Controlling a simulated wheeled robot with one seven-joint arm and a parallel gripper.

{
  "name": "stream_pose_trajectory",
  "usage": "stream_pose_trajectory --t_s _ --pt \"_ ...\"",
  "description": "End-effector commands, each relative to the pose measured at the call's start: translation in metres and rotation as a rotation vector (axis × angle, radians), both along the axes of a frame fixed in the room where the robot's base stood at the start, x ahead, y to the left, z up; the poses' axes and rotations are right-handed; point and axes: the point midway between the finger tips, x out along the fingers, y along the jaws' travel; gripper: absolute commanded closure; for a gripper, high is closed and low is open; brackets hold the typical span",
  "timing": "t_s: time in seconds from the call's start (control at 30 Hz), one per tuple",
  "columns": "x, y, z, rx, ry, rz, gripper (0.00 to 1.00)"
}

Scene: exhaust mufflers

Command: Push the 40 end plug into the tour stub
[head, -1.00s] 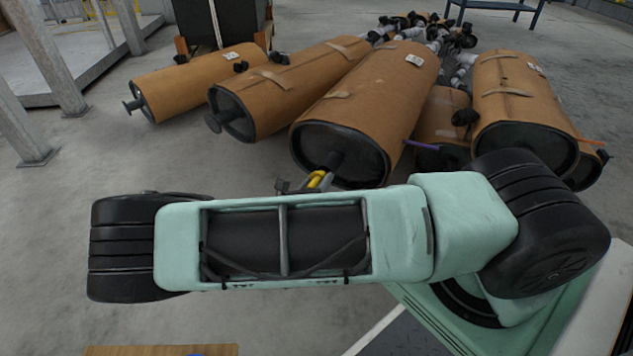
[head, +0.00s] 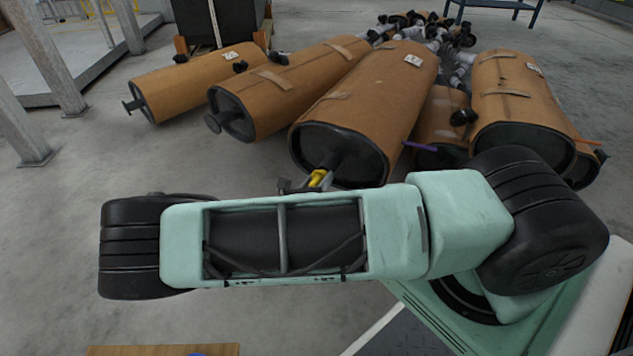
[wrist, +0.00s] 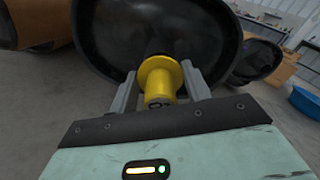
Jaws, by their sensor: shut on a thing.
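My gripper (wrist: 160,95) is shut on a yellow flanged plug (wrist: 158,84), one finger on each side of it. The plug also shows as a small yellow patch in the head view (head: 318,178). The plug points at the black end face (wrist: 110,35) of the large brown-wrapped muffler (head: 372,88) in the middle. In the head view, the dark stub (head: 329,162) sticks out of that face right by the plug. In the wrist view the plug's flange covers most of the stub, so I cannot tell how far the plug is in.
Other brown-wrapped mufflers lie close on the left (head: 285,88) and right (head: 515,95). A purple rod (head: 420,146) sticks out beside the middle one. Grey posts (head: 45,60) stand at the far left. A blue tub (wrist: 305,102) sits at the right.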

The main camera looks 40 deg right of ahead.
Motion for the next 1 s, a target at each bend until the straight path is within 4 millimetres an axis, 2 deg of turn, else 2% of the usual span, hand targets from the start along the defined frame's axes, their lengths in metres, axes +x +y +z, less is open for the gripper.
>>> stream_pose_trajectory --t_s 0.83,0.87,0.9,0.93,1.0 --pt "0.009 -0.019 0.001 0.000 -0.001 0.001 0.74" --pt "0.008 -0.018 0.000 0.000 -0.001 0.001 0.44" --pt "0.008 -0.018 0.000 0.000 -0.001 0.000 0.33" --pt "0.008 -0.018 0.000 0.000 -0.001 0.000 0.27" --pt "0.008 -0.018 0.000 0.000 -0.001 0.000 0.27"
